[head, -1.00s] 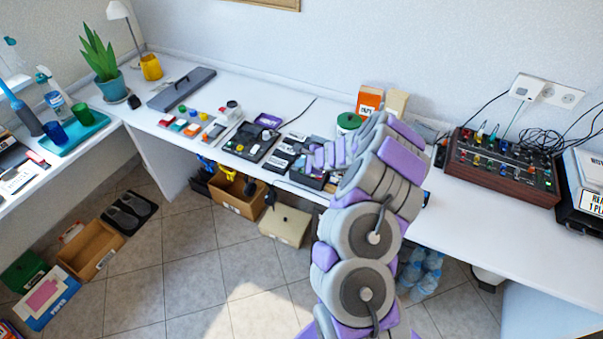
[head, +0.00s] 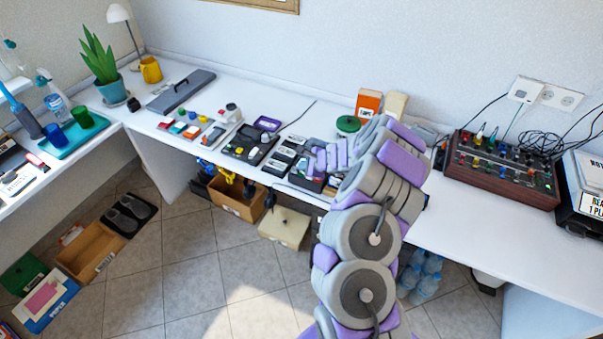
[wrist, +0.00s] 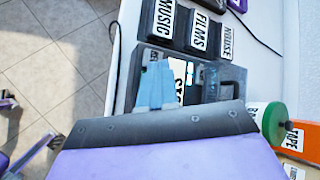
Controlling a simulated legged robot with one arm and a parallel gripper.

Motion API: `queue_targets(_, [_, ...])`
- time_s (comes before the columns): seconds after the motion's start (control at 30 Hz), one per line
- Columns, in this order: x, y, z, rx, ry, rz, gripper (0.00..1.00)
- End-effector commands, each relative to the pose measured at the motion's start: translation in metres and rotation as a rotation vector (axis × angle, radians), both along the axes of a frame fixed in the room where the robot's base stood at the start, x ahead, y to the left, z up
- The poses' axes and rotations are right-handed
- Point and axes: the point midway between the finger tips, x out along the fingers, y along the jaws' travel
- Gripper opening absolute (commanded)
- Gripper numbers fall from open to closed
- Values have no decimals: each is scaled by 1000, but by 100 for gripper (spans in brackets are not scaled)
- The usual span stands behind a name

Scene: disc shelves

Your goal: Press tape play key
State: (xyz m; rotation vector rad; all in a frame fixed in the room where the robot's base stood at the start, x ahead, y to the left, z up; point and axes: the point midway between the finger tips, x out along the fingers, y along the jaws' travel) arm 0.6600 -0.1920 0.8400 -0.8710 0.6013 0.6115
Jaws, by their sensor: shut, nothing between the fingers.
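A dark grey tape machine (wrist: 222,82) lies under my gripper in the wrist view. A white label reading "STO…" (wrist: 179,76) shows on it, partly covered by the fingers. Another pale label is mostly hidden behind them, and I cannot read a play key. My gripper (wrist: 153,85) is shut and empty, its light blue fingertips over the machine's left part. I cannot tell whether they touch it. In the head view the machine (head: 308,180) is at the desk's front edge, largely hidden by my purple and grey arm.
Black boxes labelled MUSIC (wrist: 168,20), FILMS (wrist: 203,32) and NOISE stand beside the machine. A green round item (wrist: 273,122) and an orange TAPE box (wrist: 297,138) are close on the right. A wooden mixer (head: 500,170) stands farther right.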

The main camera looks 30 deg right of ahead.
Motion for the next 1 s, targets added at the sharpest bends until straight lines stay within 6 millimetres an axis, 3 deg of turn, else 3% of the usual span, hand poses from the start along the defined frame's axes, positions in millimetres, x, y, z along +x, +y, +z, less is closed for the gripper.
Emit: queue_targets(1.0, [0, 1, -4, -3, 1, 0, 0])
